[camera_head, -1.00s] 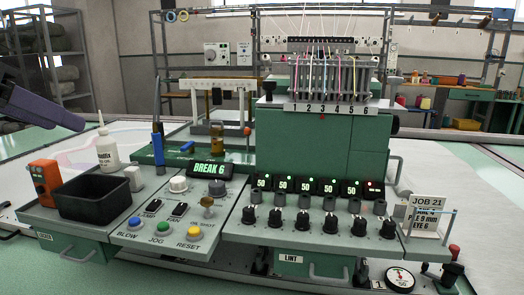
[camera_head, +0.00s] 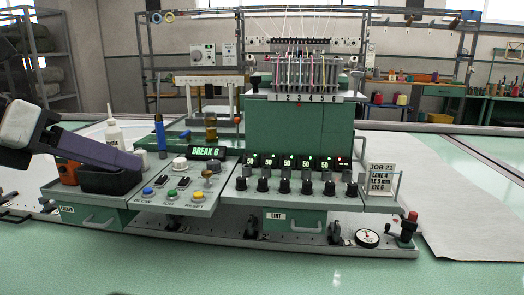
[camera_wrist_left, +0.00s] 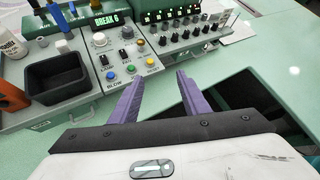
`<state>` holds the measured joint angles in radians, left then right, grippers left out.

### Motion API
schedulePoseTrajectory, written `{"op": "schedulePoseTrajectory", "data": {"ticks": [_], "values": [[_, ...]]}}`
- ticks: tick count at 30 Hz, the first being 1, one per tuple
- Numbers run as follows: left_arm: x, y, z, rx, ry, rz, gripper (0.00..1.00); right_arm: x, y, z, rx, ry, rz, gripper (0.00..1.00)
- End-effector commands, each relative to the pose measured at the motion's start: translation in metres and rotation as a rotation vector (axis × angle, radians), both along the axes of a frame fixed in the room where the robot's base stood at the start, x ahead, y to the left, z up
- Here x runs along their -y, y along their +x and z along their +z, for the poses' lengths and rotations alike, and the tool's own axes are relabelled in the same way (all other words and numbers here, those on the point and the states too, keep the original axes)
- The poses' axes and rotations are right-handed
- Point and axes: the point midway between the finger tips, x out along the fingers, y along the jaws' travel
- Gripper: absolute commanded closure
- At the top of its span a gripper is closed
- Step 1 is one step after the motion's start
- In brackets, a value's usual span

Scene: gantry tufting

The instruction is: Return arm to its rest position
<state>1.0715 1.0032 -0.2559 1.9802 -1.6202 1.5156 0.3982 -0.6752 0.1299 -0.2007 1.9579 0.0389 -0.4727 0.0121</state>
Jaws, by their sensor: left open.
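My left gripper (camera_head: 152,166) comes in from the left in the head view, its purple fingers in front of the black bin (camera_head: 112,182). In the left wrist view the same gripper (camera_wrist_left: 159,77) has its two purple fingers spread apart with nothing between them. The fingers point toward the green console's buttons (camera_wrist_left: 130,70) and appear clear of them. My right gripper is not in view.
The green tufting machine (camera_head: 295,128) stands behind knobs and a display (camera_head: 207,151) reading BREAK 6. A white bottle (camera_head: 114,132), an orange device (camera_wrist_left: 10,92) and a job card (camera_head: 380,178) are around the console. The pale green surface (camera_head: 300,270) in front is clear.

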Motion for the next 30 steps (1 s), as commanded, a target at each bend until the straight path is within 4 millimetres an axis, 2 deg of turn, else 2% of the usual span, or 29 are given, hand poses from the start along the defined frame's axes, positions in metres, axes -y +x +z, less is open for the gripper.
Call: {"op": "schedulePoseTrajectory", "data": {"ticks": [1,5,6,9,12,14,16,17,19,22,25,28,30], "values": [[0.020,0.000,-0.014,-0.029,-0.054,-0.058,0.58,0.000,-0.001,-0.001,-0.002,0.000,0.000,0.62],[0.080,-0.009,-0.044,-0.109,-0.274,-0.223,0.58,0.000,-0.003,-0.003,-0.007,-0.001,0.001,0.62],[0.100,-0.014,-0.051,-0.142,-0.374,-0.273,0.58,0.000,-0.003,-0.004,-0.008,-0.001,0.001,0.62],[0.142,-0.026,-0.064,-0.238,-0.684,-0.358,0.58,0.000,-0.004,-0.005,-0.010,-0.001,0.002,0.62],[0.160,-0.028,-0.071,-0.337,-1.020,-0.352,0.58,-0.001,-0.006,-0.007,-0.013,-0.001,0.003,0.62],[0.161,-0.022,-0.079,-0.399,-1.226,-0.302,0.58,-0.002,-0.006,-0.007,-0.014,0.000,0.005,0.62],[0.153,-0.010,-0.096,-0.473,-1.461,-0.197,0.58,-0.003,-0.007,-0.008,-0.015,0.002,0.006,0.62],[0.148,-0.004,-0.108,-0.504,-1.555,-0.136,0.58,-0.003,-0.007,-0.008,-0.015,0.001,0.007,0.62],[0.131,0.009,-0.144,-0.579,-1.767,0.038,0.58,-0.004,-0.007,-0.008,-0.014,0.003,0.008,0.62],[0.107,0.019,-0.215,-0.683,-2.008,0.345,0.58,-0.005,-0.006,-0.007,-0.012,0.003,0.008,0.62],[0.089,0.011,-0.289,-0.770,-2.155,0.645,0.58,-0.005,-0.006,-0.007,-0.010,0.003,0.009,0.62],[0.079,-0.011,-0.362,-0.853,-2.241,0.945,0.58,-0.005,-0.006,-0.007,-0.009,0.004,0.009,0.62],[0.077,-0.035,-0.410,-0.909,-2.271,1.152,0.58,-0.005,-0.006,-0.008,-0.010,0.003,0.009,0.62]]}}
